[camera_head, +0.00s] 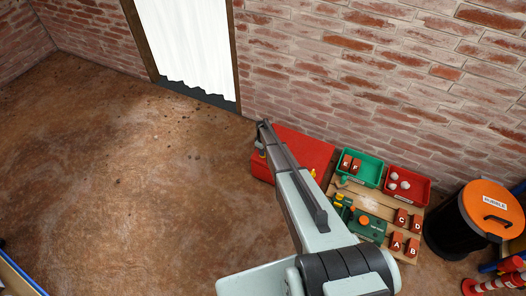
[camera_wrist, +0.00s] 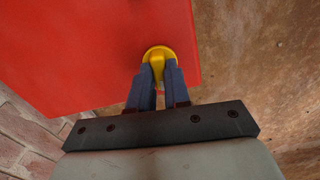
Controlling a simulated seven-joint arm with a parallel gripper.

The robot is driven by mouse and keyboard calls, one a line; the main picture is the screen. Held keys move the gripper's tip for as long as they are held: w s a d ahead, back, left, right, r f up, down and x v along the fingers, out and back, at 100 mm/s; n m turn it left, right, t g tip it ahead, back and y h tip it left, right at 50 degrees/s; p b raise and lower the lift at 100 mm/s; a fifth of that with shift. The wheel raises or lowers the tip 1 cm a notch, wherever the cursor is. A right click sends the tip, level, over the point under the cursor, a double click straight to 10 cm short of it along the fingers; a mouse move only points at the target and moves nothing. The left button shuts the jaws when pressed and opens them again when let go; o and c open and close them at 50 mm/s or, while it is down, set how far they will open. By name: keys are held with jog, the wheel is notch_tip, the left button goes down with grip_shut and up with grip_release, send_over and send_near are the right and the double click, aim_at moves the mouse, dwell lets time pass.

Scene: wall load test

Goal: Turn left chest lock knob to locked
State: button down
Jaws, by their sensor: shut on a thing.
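The red chest (camera_head: 306,148) stands on the floor against the brick wall in the head view. Its red face fills the upper left of the wrist view (camera_wrist: 90,50). A yellow lock knob (camera_wrist: 157,52) with a raised grip bar sits near the face's edge in the wrist view. My gripper (camera_wrist: 157,78) is shut on this knob, with the dark fingers on either side of its bar. In the head view my arm covers part of the chest, and the gripper (camera_head: 262,138) is at its left end. Any lock markings are not readable.
Right of the chest are a green tray (camera_head: 372,172), a red tray (camera_head: 424,190) and a wooden board (camera_head: 366,192) with lettered bricks and a green device. A black bin with an orange lid (camera_head: 494,208) stands farther right. The floor at left is clear.

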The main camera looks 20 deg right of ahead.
jog(key=shift+n, duration=0.5)
dwell(0.3)
jog(key=c, duration=1.1)
grip_release()
notch_tip(320, 180, up, 14)
jog(key=shift+f, duration=0.1)
